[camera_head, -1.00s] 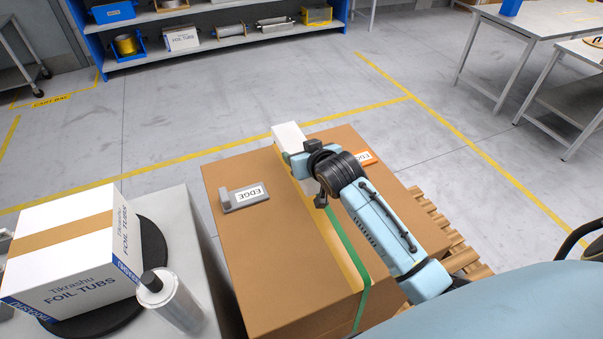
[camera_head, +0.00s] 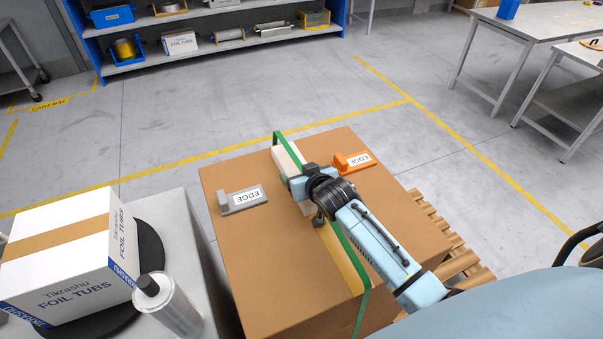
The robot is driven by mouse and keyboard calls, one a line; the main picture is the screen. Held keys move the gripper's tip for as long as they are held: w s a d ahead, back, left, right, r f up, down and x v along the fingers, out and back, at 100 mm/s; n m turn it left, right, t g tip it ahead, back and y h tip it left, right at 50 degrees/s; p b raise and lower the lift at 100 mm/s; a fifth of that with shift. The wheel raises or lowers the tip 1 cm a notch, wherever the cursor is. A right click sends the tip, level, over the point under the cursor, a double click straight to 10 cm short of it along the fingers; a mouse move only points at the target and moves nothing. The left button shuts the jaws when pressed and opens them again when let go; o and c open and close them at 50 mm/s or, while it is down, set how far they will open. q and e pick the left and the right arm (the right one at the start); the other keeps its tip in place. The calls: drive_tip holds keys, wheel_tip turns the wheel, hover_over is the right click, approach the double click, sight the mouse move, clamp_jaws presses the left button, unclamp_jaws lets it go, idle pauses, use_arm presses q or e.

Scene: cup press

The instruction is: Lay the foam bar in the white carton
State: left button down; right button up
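The white carton (camera_head: 62,283) marked "Tikrashu FOIL TUBS" stands at the left on a black round plate, with a brown tape band across its shut-looking top. A pale bar (camera_head: 286,155), possibly the foam bar, is on or just above the large brown box (camera_head: 270,255), along its tape line. My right gripper (camera_head: 299,183) is over this bar, with pale surface showing beyond and before it. The fingertips are partly hidden, so I cannot tell whether they grip it. My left gripper is not in view.
A green strap (camera_head: 353,256) runs over the brown box and loops above its far edge. A grey edge piece (camera_head: 240,200) and an orange one (camera_head: 353,161) flank the bar. A silver bottle (camera_head: 175,307) stands beside the carton. A wooden pallet (camera_head: 445,235) lies below.

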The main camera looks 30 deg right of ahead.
drive_tip(key=shift+o, duration=0.8)
